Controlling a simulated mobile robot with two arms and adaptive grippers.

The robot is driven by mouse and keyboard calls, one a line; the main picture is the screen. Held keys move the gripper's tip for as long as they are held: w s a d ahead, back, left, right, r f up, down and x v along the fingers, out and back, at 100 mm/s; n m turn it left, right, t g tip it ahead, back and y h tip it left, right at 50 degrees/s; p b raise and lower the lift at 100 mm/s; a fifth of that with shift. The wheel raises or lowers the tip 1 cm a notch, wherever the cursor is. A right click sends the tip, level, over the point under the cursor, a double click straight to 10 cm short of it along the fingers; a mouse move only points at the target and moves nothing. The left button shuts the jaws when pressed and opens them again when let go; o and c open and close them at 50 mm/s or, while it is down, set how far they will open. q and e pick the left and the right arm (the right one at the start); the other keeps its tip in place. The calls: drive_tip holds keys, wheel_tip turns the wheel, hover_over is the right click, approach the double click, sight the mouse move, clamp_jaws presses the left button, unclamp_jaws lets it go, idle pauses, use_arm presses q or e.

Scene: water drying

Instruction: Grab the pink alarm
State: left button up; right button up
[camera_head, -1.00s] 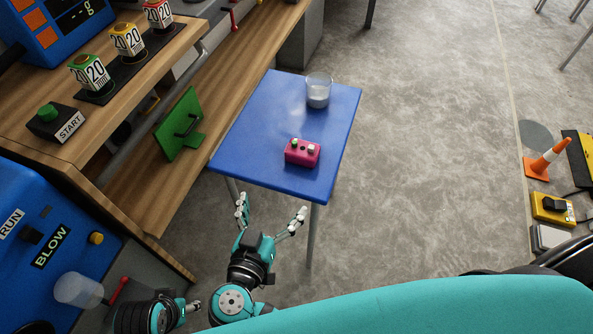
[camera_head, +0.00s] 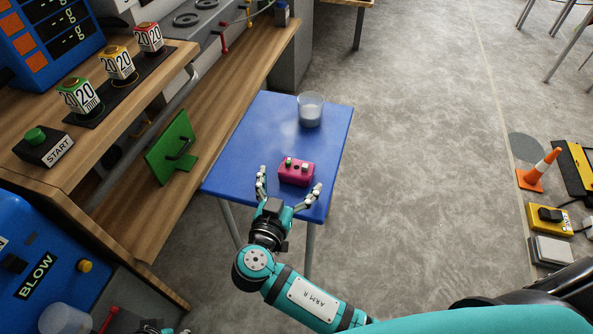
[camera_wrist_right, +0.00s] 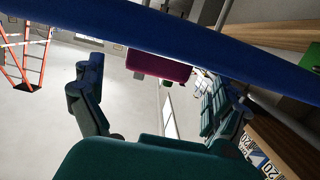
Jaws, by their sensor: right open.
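The pink alarm (camera_head: 296,172), a small box with a green button and a pale button on top, sits near the front edge of the blue table (camera_head: 240,150). My right gripper (camera_head: 290,187) is open, with its fingers spread at the table's front edge on either side of the alarm's near side. It appears apart from the alarm. In the right wrist view the alarm (camera_wrist_right: 157,66) shows beyond and between the spread fingers (camera_wrist_right: 160,95). Only a small part of my left gripper (camera_head: 155,328) shows at the bottom edge, and its jaws cannot be made out.
A clear cup (camera_head: 310,110) stands on the table behind the alarm. A green panel with a handle (camera_head: 172,148) is on the wooden bench (camera_head: 225,95) to the left. A blue BLOW machine (camera_head: 50,250) stands at lower left.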

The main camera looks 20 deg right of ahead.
sight(293, 177)
drive_tip(key=x, duration=0.4)
drive_tip(key=shift+w+d+r, duration=0.15)
drive_tip(key=shift+w+d, duration=0.1)
drive_tip(key=shift+d, duration=0.1)
drive_tip(key=c, duration=1.3)
